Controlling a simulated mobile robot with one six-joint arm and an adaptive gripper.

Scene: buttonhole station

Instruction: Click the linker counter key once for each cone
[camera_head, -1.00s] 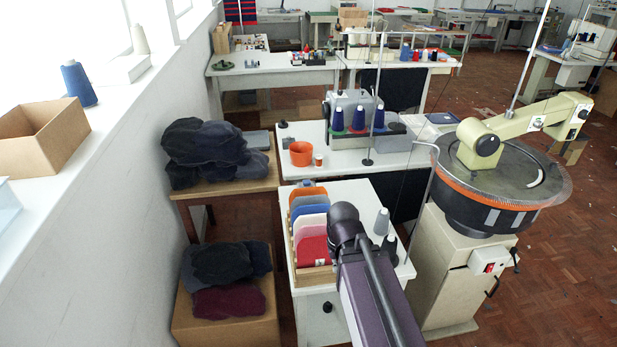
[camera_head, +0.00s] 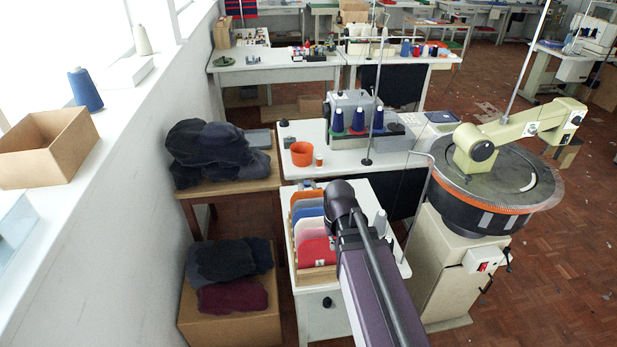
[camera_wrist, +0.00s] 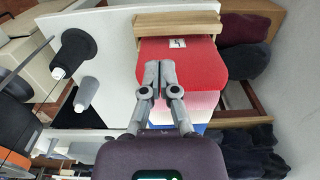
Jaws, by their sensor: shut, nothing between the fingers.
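The linker (camera_head: 497,178) with its round dark dial and orange ring stands at the right on a cream cabinet. A white box with a red switch (camera_head: 484,267) is on the cabinet; I cannot make out a counter key. Three dark blue cones (camera_head: 358,120) stand on the grey machine's table. On the near table, a grey cone (camera_head: 381,222) shows beside my arm; the wrist view shows this lighter cone (camera_wrist: 87,92) and a black one (camera_wrist: 76,52). My gripper (camera_wrist: 157,68) is shut and empty above the red panel (camera_wrist: 185,66). My arm hides it in the head view.
The near white table (camera_head: 319,303) carries a wooden rack (camera_wrist: 178,22) of coloured panels. An orange pot (camera_head: 302,154) stands on the table behind. Dark fabric piles (camera_head: 217,150) lie at the left. Open floor (camera_head: 560,260) lies right of the linker.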

